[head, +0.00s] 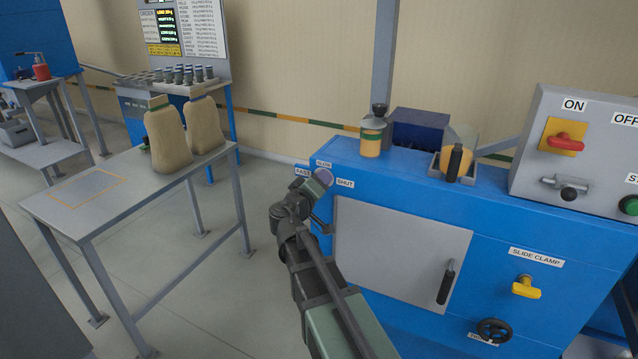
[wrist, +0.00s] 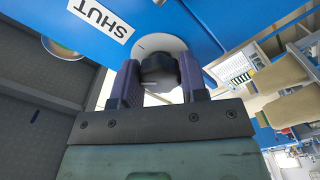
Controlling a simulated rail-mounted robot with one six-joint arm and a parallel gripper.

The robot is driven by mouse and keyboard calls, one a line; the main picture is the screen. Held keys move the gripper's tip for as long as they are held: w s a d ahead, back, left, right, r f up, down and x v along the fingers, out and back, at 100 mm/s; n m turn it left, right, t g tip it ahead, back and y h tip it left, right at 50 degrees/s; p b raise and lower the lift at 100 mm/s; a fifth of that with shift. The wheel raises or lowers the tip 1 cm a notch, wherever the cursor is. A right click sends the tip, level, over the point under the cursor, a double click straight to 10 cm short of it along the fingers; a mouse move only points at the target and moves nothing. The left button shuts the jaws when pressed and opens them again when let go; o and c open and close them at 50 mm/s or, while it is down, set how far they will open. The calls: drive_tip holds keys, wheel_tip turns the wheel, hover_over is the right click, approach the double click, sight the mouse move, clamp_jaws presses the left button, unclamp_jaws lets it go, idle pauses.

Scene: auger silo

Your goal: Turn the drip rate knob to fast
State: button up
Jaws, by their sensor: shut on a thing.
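The drip rate knob (wrist: 158,70) is a dark lobed knob on a pale round plate (wrist: 158,43), seen in the wrist view. My gripper (wrist: 159,66) is shut on it, with one purple-grey finger on each side. In the head view my gripper (head: 318,184) is at the upper left corner of the blue machine and hides the knob. The labels FAST (head: 302,172), SLOW (head: 323,164) and SHUT (head: 345,183) stand around it. In the wrist view the SHUT label (wrist: 106,17) is to the upper left. I cannot tell which label the knob points to.
The blue machine has a grey door (head: 400,250), a yellow slide clamp handle (head: 525,287) and a black handwheel (head: 494,330). A grey control box (head: 590,150) stands on its right. A grey table (head: 110,200) with two tan sacks (head: 168,140) stands at left, with open floor between.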

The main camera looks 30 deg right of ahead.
drive_tip(key=n, duration=1.3)
drive_tip(key=shift+n, duration=0.4)
drive_tip(key=n, duration=1.3)
drive_tip(key=shift+n, duration=0.3)
drive_tip(key=o, duration=0.9)
drive_tip(key=shift+o, duration=0.2)
